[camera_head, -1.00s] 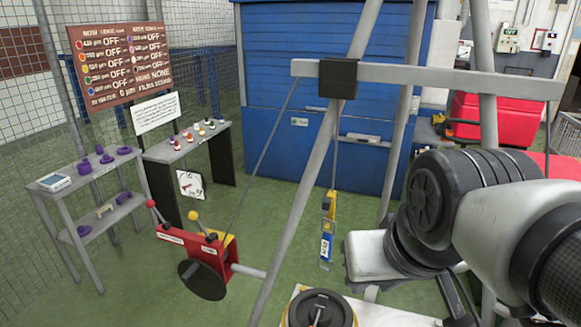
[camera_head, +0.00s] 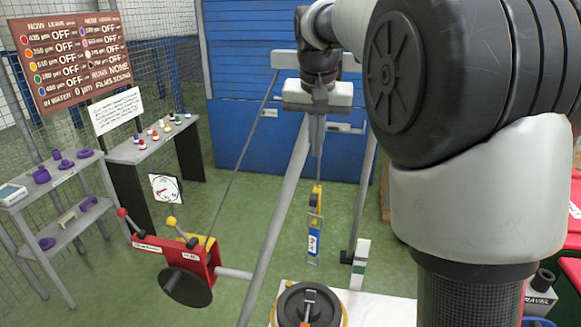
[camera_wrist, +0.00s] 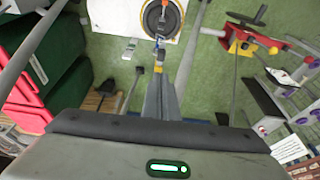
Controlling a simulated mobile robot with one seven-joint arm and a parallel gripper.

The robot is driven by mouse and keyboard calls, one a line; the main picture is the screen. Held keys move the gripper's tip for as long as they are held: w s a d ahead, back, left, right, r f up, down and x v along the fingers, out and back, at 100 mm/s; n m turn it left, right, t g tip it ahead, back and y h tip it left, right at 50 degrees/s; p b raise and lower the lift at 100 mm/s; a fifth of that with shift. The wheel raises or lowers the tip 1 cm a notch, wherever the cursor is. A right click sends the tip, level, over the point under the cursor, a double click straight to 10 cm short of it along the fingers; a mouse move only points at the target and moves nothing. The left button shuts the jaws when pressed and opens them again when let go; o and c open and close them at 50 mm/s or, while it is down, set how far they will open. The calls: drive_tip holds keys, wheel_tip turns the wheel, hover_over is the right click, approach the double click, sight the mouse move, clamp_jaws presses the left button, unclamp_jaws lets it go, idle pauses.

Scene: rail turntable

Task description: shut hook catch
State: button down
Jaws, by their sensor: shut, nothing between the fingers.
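A yellow block with a blue-and-white label (camera_head: 314,243) hangs on a cable from the frame's top bar. The hook and its catch are too small to make out clearly. My gripper (camera_head: 316,150) is shut and empty, pointing down above the hanging block, close to the cable. In the wrist view my shut fingers (camera_wrist: 160,78) point toward the block's yellow part, and a dark round weight (camera_wrist: 160,16) shows beyond it. In the head view the weight (camera_head: 309,304) stands below the block on a white plate, with a metal piece upright on its top.
A slanting grey frame leg (camera_head: 275,215) stands close to the left of the hanging block. A red winch (camera_head: 190,260) with levers is at the lower left. Shelves (camera_head: 60,215) with purple parts stand at the far left. A blue shutter is behind.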

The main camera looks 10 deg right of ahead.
sight(313, 196)
drive_tip(key=shift+w+a+f, duration=0.15)
drive_tip(key=shift+w+f, duration=0.1)
drive_tip(key=shift+w, duration=0.5)
drive_tip(key=x, duration=0.9)
drive_tip(key=s+x, duration=0.1)
drive_tip(key=x, duration=0.3)
drive_tip(key=shift+f, duration=0.55)
drive_tip(key=shift+w+f, duration=0.1)
drive_tip(key=shift+f, duration=0.05)
